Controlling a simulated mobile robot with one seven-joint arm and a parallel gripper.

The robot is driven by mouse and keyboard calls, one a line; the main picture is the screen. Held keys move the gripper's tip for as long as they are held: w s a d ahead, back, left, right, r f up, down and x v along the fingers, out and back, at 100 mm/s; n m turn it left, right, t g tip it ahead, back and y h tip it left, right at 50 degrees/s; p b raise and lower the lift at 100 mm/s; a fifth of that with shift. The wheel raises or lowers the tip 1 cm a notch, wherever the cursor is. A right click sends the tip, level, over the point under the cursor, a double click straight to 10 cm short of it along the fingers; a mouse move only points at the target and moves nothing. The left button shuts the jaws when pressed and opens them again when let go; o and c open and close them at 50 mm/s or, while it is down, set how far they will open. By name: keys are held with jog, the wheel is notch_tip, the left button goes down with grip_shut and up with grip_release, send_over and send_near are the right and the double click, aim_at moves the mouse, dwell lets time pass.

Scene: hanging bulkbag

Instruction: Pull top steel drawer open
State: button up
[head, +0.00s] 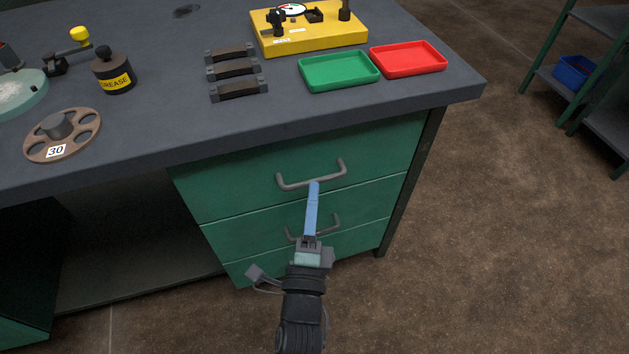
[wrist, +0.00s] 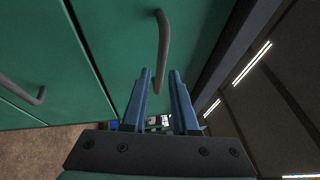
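The top drawer (head: 235,180) is a green steel front under the worktop and looks flush with the drawer below. Its grey bar handle (head: 294,184) runs across the middle of the front. My gripper (head: 314,184) has blue fingers that reach up to the middle of this handle in the head view. In the wrist view my gripper (wrist: 160,76) is open, with a gap between its two fingers. The handle (wrist: 163,40) extends into that gap in the picture. I cannot tell whether the fingers touch the bar or how deep it sits between them.
A second drawer handle (head: 325,228) is close below, beside my fingers; it also shows in the wrist view (wrist: 22,90). The dark worktop (head: 400,115) overhangs the drawers, with a green tray (head: 340,71) and red tray (head: 408,58) above. Open floor (head: 500,230) lies right.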

jog(key=shift+x, duration=2)
grip_shut()
